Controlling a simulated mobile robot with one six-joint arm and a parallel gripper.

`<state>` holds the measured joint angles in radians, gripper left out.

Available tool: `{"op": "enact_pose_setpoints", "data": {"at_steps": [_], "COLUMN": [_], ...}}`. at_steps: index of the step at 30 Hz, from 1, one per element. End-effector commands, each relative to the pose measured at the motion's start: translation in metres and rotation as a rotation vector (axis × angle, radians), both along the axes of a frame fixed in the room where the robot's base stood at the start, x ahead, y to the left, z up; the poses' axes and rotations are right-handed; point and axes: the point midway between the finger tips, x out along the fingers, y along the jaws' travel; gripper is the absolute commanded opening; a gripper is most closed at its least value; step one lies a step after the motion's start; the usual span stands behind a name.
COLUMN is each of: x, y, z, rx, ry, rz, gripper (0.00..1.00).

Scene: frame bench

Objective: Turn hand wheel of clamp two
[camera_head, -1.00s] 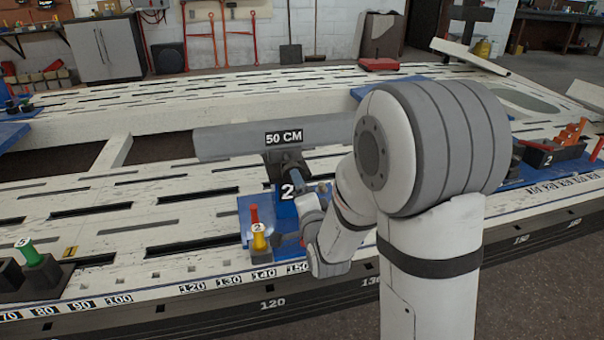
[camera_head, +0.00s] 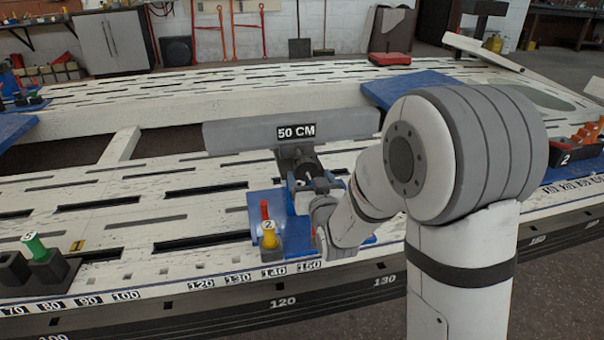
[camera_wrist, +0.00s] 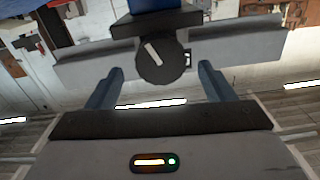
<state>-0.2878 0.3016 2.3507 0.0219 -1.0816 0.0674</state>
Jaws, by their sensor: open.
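Clamp two stands on a blue base (camera_head: 262,208) at the middle of the near rail in the head view. In the wrist view, my gripper (camera_wrist: 160,72) is open, one blue-grey finger on each side of the wheel.
The grey bar (camera_head: 235,134) carries a 50 CM sign (camera_head: 297,131). A yellow piece marked 2 (camera_head: 269,236) and a red peg (camera_head: 264,209) stand left of my gripper. A green-topped piece (camera_head: 35,246) stands far left. The white slotted rail between is clear.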

Motion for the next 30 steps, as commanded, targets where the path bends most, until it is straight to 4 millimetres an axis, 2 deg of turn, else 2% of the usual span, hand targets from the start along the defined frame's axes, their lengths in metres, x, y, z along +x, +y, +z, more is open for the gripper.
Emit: {"op": "enact_pose_setpoints", "data": {"at_steps": [3,7,18,30], "x": [0.018,0.031,0.036,0.036], "y": [0.007,0.011,0.014,0.014], "z": [-0.002,-0.002,0.000,0.000], "rx": [0.001,0.001,0.002,0.002], "ry": [-0.001,0.000,0.001,0.001], "rz": [0.003,0.004,0.006,0.007], "gripper": [0.76,0.76,0.75,0.42]}}
